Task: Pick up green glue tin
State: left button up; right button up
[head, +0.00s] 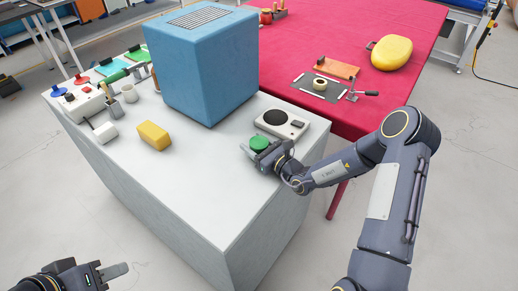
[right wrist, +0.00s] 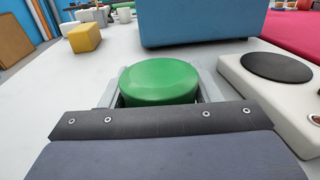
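The green glue tin (head: 260,143) is on the white worktop near its right edge, and its round green lid (right wrist: 160,80) shows large in the right wrist view. My right gripper (head: 263,151) is low at the worktop with its fingers on either side of the tin. The fingers lie very close to the tin's sides. I cannot tell whether they press on it, and the tin's lower part is mostly hidden. My left gripper (head: 115,271) is at the lower left of the head view, away from the worktop, partly cut off by the frame.
A white device with a black disc (head: 282,121) stands close beside the tin. A large blue box (head: 203,65) is behind it. A yellow block (head: 154,135), cups and small tools are to the left. The worktop's front middle is clear. A red table (head: 340,25) adjoins behind.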

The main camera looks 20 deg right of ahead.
jog(key=c, duration=0.7)
jog(key=shift+c, duration=0.2)
jog(key=shift+r, duration=0.2)
